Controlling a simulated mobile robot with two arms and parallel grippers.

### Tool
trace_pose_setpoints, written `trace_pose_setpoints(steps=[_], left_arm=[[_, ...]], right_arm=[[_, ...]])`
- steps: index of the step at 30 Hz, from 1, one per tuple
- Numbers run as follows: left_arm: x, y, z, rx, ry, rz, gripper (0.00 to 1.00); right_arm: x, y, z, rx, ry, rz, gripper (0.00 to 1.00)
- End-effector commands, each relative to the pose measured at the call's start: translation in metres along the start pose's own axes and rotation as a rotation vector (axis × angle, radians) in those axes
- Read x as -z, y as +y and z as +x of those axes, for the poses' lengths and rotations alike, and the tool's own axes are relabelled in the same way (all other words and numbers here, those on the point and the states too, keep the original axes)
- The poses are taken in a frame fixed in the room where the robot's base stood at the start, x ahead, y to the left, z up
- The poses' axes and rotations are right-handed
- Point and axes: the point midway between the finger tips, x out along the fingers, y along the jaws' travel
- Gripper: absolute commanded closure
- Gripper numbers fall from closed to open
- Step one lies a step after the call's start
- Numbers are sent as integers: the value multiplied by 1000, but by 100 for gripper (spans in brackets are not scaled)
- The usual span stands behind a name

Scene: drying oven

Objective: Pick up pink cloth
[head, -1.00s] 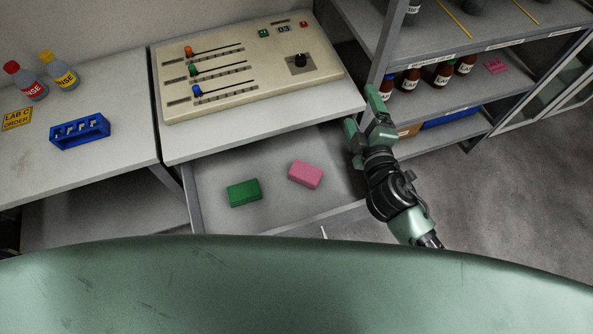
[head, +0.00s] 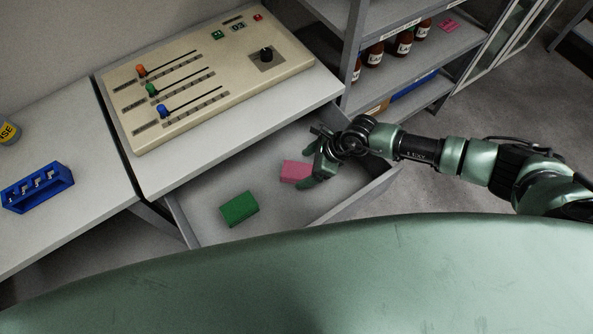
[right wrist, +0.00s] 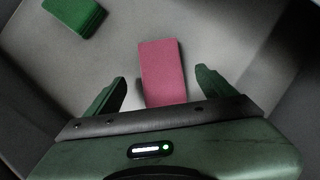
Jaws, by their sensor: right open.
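The pink cloth (head: 295,171) is a folded block lying flat in the open drawer (head: 203,219). My right gripper (head: 308,167) is over the drawer at the right end of the cloth. In the right wrist view the cloth (right wrist: 162,72) lies between and ahead of the two open fingers (right wrist: 160,88), with a gap on each side. The fingers hold nothing. The lower end of the cloth is hidden by the gripper body in that view. My left gripper is not in view.
A green block (head: 239,209) lies left of the pink cloth in the drawer. A control panel (head: 205,75) sits on the bench top above. Shelves (head: 400,75) with brown bottles stand at the back right. A blue rack (head: 38,187) stands on the left bench.

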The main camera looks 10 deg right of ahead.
Motion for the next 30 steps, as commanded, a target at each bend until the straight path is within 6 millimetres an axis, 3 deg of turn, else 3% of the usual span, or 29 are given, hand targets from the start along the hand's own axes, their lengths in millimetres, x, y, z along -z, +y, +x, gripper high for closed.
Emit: trace_pose_setpoints(steps=[10, 27, 30], left_arm=[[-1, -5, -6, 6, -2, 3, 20], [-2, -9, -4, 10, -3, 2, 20], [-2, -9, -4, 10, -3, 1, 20]], right_arm=[[-3, -2, 42, -1, -3, 1, 15], [-1, -2, 47, -1, -3, 2, 15], [-2, -2, 46, -1, -3, 2, 43]])
